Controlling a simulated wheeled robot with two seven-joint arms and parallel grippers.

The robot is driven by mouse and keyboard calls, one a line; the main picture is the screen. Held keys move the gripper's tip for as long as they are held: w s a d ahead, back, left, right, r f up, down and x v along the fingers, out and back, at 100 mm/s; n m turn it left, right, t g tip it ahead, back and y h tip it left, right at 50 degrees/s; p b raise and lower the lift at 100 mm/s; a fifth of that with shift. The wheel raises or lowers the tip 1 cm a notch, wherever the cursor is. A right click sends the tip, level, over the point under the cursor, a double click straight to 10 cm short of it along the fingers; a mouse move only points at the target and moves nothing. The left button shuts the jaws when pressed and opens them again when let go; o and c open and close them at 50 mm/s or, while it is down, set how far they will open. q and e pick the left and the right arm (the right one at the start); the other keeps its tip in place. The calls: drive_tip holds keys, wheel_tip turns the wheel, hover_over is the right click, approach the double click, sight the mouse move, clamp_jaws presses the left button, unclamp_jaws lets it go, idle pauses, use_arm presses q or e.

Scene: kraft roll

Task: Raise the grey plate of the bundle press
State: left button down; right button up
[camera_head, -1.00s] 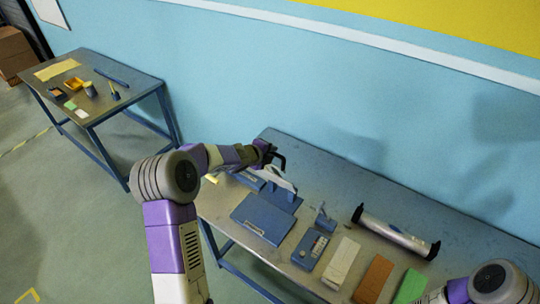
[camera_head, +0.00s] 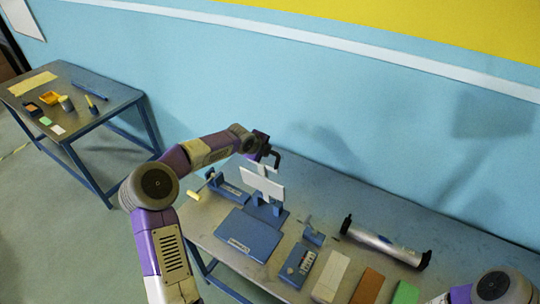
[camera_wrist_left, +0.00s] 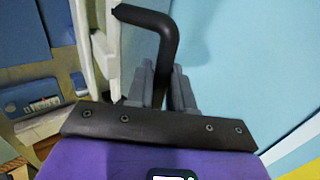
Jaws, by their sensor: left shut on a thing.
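The bundle press has a flat blue base (camera_head: 250,236) on the bench. Its pale grey plate (camera_head: 263,186) stands up steeply behind the base, hinged at blue brackets, and faces the head camera. A black bent handle (camera_head: 275,157) sits at the plate's top. My left gripper (camera_head: 266,150) is at this handle, above the plate. In the left wrist view the grey fingers (camera_wrist_left: 164,88) are shut around the black handle (camera_wrist_left: 165,30), with the pale plate (camera_wrist_left: 92,40) at the left. My right gripper is out of the picture; only part of my right arm shows.
A blue device with a yellow-knobbed crank (camera_head: 226,190) stands left of the press. To the right are a blue box (camera_head: 298,262), a small blue clamp (camera_head: 312,234), several coloured blocks and a silver roll (camera_head: 385,244). A side table (camera_head: 75,105) is at the left.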

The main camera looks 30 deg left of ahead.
use_arm(q)
drive_tip(key=shift+f, duration=0.25)
drive_tip(key=shift+w+r, duration=0.1)
drive_tip(key=shift+r, duration=0.1)
drive_tip(key=c, duration=1.3)
unclamp_jaws()
drive_tip(key=shift+d, duration=0.1)
drive_tip(key=shift+o, duration=0.7)
drive_tip(key=shift+w+f, duration=0.2)
drive_tip(key=shift+w, duration=0.3)
drive_tip(key=shift+s+r, duration=0.45)
drive_tip(key=v, duration=0.6)
drive_tip(key=shift+r+b, duration=0.25)
drive_tip(key=shift+b, duration=0.15)
drive_tip(key=shift+s+f, duration=0.1)
drive_tip(key=shift+s, duration=0.05)
